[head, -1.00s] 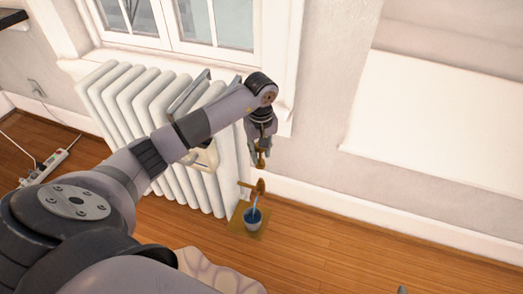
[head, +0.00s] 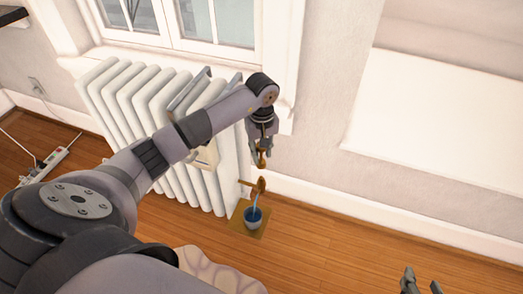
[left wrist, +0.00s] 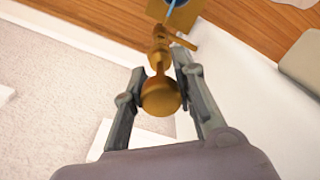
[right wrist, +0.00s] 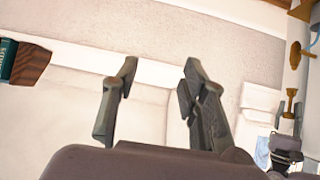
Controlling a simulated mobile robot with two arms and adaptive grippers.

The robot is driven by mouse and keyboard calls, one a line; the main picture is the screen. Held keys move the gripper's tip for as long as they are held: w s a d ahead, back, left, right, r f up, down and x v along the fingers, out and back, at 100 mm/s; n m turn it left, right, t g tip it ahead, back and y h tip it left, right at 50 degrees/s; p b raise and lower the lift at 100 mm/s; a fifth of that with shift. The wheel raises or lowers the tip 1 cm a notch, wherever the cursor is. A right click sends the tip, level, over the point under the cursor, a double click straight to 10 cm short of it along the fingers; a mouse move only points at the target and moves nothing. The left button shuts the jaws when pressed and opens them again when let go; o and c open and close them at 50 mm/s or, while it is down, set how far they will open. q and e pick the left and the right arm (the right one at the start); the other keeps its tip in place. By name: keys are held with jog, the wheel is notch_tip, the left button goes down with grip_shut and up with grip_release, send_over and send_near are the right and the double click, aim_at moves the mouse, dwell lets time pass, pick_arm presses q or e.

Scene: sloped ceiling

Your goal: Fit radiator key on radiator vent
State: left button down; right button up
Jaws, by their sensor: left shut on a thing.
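My left gripper (head: 262,142) is shut on the brass radiator key (head: 262,160), beside the radiator's right end. The key's round end sits between the fingers in the left wrist view (left wrist: 160,98); its shank points away from the gripper. The brass radiator vent (head: 246,184) sticks out low from the radiator (head: 130,110), and blue water runs from it. In the right wrist view a gap shows between key (right wrist: 290,103) and vent (right wrist: 294,55). My right gripper (right wrist: 158,80) is open and empty; its tips show at the head view's bottom right (head: 421,282).
A blue cup (head: 252,217) stands on a brown mat (head: 239,229) under the stream. A white power strip (head: 50,163) lies at the far left. A pale scalloped thing (head: 215,275) is at the bottom. The wooden floor to the right is clear.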

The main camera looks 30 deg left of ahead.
aim_at(261, 161)
pick_arm(q)
jog(key=shift+f+b, duration=0.35)
jog(key=shift+f, duration=0.1)
jog(key=shift+f+b, duration=0.3)
jog(key=shift+f, duration=0.2)
jog(key=shift+f+b, duration=0.4)
jog(key=shift+f, duration=0.1)
jog(key=shift+f+b, duration=0.35)
jog(key=shift+f, duration=0.1)
pick_arm(e)
jog(key=shift+w+a+r+t+y, duration=1.4)
jog(key=shift+w+r+t, duration=1.8)
jog(key=shift+r, duration=2.25)
pick_arm(q)
jog(key=shift+f+b, duration=0.4)
jog(key=shift+f, duration=0.15)
jog(key=shift+f+b, duration=0.35)
jog(key=shift+f, duration=0.45)
jog(key=shift+f+b, duration=0.55)
jog(key=shift+b, duration=0.1)
pick_arm(e)
jog(key=s+a+r+t+y, duration=0.1)
jog(key=s+r+t, duration=0.3)
jog(key=r+t, duration=0.4)
jog(key=shift+s+r+n+y, duration=0.35)
jog(key=shift+r+y, duration=0.15)
jog(key=shift+r, duration=1.4)
jog(key=shift+t, duration=0.3)
